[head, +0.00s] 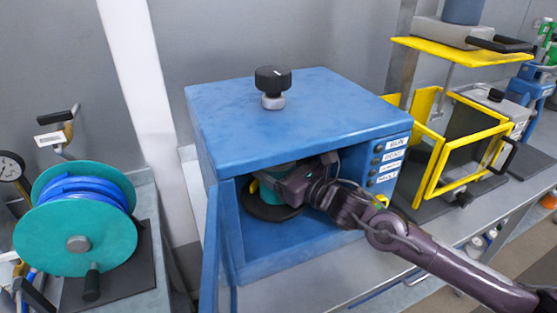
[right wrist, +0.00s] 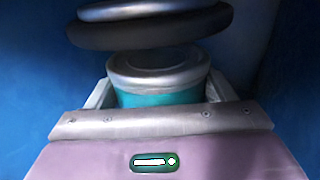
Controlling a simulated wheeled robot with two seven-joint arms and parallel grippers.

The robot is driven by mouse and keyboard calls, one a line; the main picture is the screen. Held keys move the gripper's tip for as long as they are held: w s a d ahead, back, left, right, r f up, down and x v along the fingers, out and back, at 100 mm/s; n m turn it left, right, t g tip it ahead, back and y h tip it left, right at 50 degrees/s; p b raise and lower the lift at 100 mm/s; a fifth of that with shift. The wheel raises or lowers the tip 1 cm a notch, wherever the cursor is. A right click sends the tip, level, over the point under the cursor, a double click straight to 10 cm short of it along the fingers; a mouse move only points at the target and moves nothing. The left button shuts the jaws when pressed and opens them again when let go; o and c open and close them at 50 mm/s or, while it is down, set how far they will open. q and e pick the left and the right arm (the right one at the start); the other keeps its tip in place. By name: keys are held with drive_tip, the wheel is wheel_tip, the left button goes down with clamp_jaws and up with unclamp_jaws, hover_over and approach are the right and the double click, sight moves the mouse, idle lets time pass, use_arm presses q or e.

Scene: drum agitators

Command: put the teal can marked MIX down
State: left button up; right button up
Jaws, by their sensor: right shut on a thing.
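The teal can (head: 266,180) is inside the open blue cabinet, mostly hidden behind my right gripper (head: 284,185) in the head view. The right wrist view shows its round metal lid and teal side (right wrist: 158,97), held between the fingers of my right gripper (right wrist: 160,88). The MIX marking does not show. A round black pad (head: 268,209) lies low in the cabinet, below the can in the head view; I cannot tell whether the can touches it. My left gripper is out of view.
The blue cabinet (head: 285,108) has a black knob on top, labelled buttons at its right and an open door (head: 211,255) at its left. A black-rimmed disc (right wrist: 150,30) hangs over the can. A teal reel (head: 75,241) stands left, a yellow-framed machine (head: 425,165) right.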

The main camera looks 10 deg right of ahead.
drive_tip(key=shift+s+d+r, duration=0.1)
drive_tip(key=shift+s+r, duration=0.05)
drive_tip(key=shift+s, duration=0.2)
drive_tip(key=shift+a, duration=0.4)
drive_tip(key=o, duration=1.2)
drive_tip(key=shift+w+a+f, duration=0.1)
drive_tip(key=shift+f, duration=0.1)
drive_tip(key=shift+o, duration=1.6)
drive_tip(key=shift+d, duration=0.25)
drive_tip(key=shift+r, duration=0.2)
drive_tip(key=shift+s+d+f, duration=0.1)
drive_tip(key=shift+s+f, duration=0.1)
drive_tip(key=b+v, duration=0.2)
drive_tip(key=v, duration=0.4)
drive_tip(key=shift+d, duration=0.1)
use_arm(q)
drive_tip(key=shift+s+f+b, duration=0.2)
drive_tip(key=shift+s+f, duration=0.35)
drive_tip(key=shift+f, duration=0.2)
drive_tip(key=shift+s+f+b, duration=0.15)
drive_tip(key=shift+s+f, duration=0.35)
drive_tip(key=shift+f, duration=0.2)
use_arm(e)
drive_tip(key=shift+s+d+r, duration=0.15)
drive_tip(key=shift+s, duration=0.3)
